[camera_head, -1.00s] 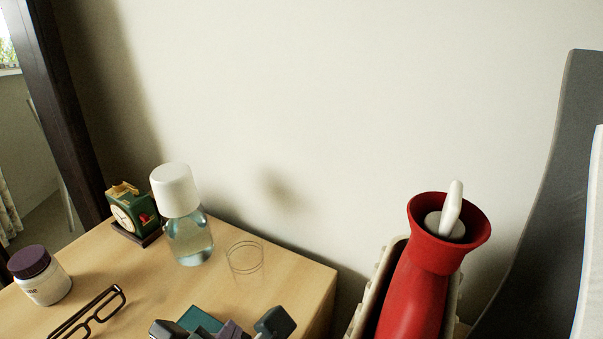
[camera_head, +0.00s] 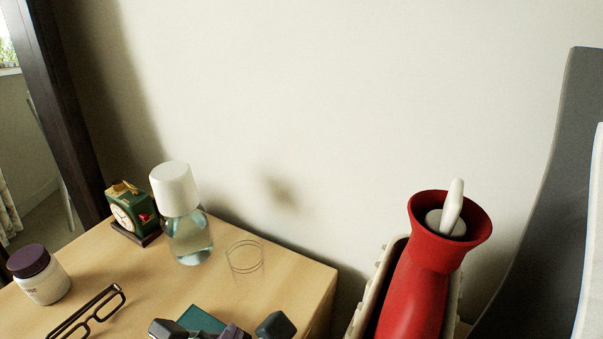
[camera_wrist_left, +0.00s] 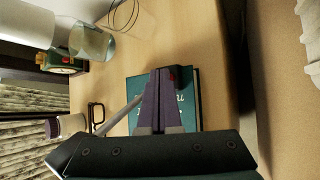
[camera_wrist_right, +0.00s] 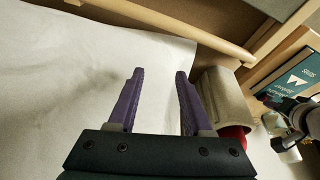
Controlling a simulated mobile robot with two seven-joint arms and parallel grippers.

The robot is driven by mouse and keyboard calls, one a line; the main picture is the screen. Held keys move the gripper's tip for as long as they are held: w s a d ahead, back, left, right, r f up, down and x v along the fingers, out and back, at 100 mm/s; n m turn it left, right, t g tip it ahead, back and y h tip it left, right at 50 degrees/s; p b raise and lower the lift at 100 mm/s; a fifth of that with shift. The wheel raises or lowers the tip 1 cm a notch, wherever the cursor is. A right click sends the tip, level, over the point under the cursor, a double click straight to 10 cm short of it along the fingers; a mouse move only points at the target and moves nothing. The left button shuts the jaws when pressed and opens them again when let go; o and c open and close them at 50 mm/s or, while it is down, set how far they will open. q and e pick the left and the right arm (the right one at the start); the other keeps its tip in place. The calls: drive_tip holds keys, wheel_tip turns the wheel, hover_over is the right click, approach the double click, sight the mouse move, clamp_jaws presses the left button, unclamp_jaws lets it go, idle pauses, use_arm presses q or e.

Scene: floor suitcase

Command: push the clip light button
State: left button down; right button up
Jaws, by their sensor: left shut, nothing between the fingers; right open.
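In the left wrist view a dark piece with a small red spot, which looks like the clip light (camera_wrist_left: 182,78), sits at the top of a teal book (camera_wrist_left: 188,110). Its button cannot be told apart clearly. My left gripper (camera_wrist_left: 160,72) is shut and empty. Its purple fingertips overlap the book in the picture, right beside the red spot; whether they touch cannot be told. In the head view the book (camera_head: 203,318) shows at the bottom, with my left gripper (camera_head: 236,331) partly cut off. My right gripper (camera_wrist_right: 158,73) is open and empty over a white surface.
The wooden table (camera_head: 290,275) holds a bottle with a white cap (camera_head: 188,238), an empty glass (camera_head: 244,260), a green clock (camera_head: 128,212), a jar (camera_head: 40,280) and glasses (camera_head: 95,310). A red vase-like object (camera_head: 415,290) stands right of the table.

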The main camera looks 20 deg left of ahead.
use_arm(q)
drive_tip(key=shift+f, duration=0.15)
drive_tip(key=shift+r+p, duration=0.75)
drive_tip(key=shift+p, duration=0.25)
wheel_tip(320, 180, up, 6)
drive_tip(key=p, duration=0.6)
drive_tip(key=shift+p, duration=0.4)
